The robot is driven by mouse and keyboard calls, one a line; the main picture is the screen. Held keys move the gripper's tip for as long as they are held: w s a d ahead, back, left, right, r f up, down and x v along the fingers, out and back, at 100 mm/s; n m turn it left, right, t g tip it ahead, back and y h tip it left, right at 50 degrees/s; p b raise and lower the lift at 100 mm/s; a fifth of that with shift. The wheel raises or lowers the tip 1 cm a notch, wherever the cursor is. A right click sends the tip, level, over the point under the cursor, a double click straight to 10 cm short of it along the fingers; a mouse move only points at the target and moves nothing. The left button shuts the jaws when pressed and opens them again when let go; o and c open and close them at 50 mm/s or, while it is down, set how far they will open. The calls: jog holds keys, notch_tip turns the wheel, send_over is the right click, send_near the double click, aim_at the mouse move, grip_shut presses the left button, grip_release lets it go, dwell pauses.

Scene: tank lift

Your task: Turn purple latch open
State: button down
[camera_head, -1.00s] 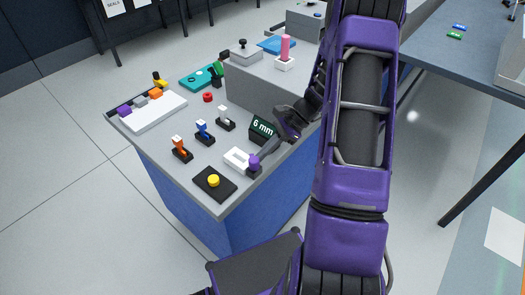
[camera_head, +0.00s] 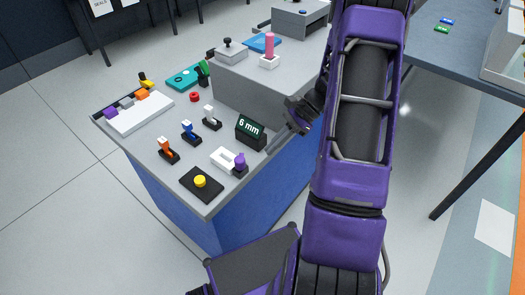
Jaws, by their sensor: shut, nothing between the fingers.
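The purple latch (camera_head: 240,161) is a small purple knob at the right end of a white block (camera_head: 222,158), near the right edge of the grey bench top. Its exact turn is too small to read. My gripper (camera_head: 272,145) is at the bench's right edge, up and to the right of the latch and apart from it. It is shut and empty. My purple forearm hides part of the bench's right side.
A dark "6 mm" display (camera_head: 250,132) stands close by my gripper. A yellow button (camera_head: 201,181) sits in front, and orange (camera_head: 168,149), blue (camera_head: 191,130) and white (camera_head: 211,117) levers lie left. A raised grey block (camera_head: 270,92) stands behind.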

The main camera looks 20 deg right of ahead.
jog(key=s+v, duration=0.1)
jog(key=v, duration=0.5)
jog(key=shift+r, duration=0.3)
jog(key=shift+s, duration=0.1)
